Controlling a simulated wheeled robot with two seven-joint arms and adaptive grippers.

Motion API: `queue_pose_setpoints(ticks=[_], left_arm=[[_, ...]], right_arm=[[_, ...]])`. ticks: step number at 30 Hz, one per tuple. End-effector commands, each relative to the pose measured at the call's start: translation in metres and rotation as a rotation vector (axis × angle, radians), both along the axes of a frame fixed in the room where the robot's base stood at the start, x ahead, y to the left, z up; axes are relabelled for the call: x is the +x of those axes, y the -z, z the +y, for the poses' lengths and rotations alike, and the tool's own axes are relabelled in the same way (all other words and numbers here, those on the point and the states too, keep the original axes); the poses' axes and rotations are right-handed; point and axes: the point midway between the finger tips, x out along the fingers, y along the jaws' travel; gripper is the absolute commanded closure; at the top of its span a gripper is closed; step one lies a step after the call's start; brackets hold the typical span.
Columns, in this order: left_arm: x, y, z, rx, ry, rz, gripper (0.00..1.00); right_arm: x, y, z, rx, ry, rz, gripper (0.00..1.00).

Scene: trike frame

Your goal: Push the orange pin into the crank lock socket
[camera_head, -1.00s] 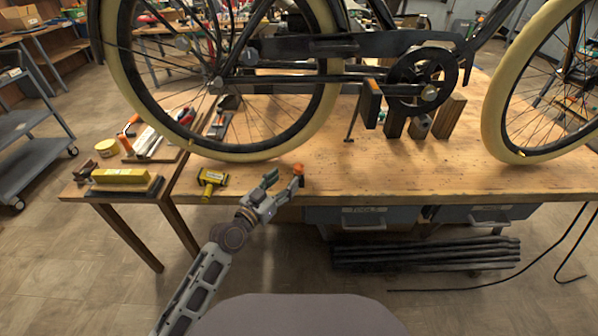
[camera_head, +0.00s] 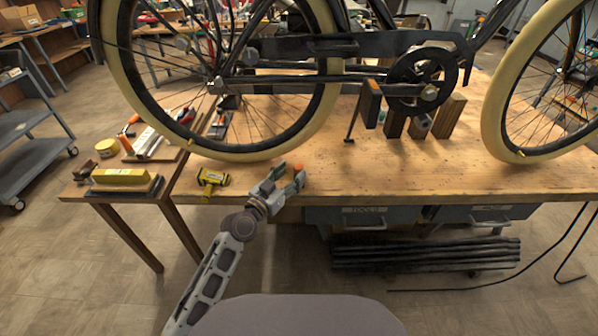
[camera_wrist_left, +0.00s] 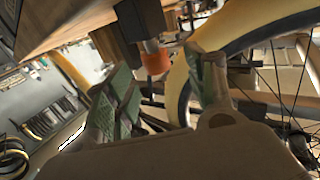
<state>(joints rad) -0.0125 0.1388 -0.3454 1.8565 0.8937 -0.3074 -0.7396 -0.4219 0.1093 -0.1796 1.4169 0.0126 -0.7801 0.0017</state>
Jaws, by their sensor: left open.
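The orange pin (camera_head: 299,167) is at the front edge of the workbench, partly hidden by my left gripper. In the left wrist view the orange pin (camera_wrist_left: 155,60) has a grey shaft and lies beyond the fingertips, in the gap between them. My left gripper (camera_head: 284,180) is open with green finger pads; in the wrist view its fingers (camera_wrist_left: 165,88) stand apart with nothing clamped. The bicycle's dark crank (camera_head: 425,85) is farther right and back above the bench; I cannot make out the socket clearly. My right gripper is not in view.
The bike's rear wheel (camera_head: 230,150) hangs close behind the pin. A yellow tool (camera_head: 211,179) lies left of my gripper. Wooden blocks (camera_head: 449,117) stand under the crank. The bench top (camera_head: 400,170) in front of them is clear.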

Motion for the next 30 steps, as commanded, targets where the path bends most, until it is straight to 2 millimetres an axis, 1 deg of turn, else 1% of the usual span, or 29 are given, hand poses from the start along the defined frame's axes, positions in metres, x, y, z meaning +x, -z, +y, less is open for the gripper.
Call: queue_pose_setpoints(ticks=[12,18,23,30], left_arm=[[0.025,-0.003,-0.02,-0.003,0.0,-0.001,0.45],[0.035,-0.002,-0.027,-0.001,0.0,-0.001,0.45],[0.037,-0.002,-0.028,0.0,0.0,0.0,0.45],[0.037,-0.002,-0.028,0.001,0.0,-0.001,0.45]], right_arm=[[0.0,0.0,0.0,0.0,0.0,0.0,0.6],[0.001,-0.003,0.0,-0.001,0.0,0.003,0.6],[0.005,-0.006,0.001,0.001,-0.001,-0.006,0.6],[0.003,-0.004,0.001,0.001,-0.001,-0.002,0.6]])
